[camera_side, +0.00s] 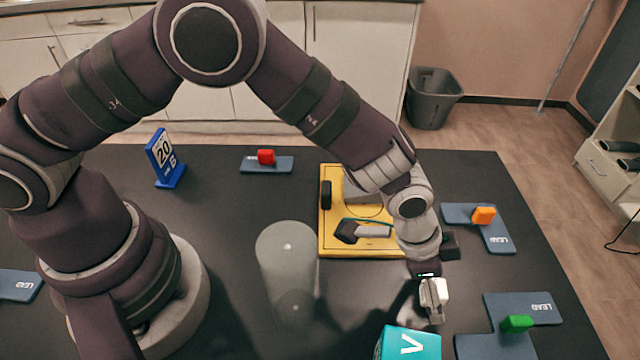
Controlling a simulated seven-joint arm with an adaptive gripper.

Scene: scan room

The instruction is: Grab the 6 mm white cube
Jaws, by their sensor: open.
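I make out no separate small white cube elsewhere on the table.
A yellow board (329,243) with a tool on it lies under my forearm. A translucent cylinder (285,262) stands left of it. Blue-grey plates carry red (266,157), orange (484,215) and green (516,323) blocks. A blue stand (165,166) shows 20. The table's back left is mostly clear.

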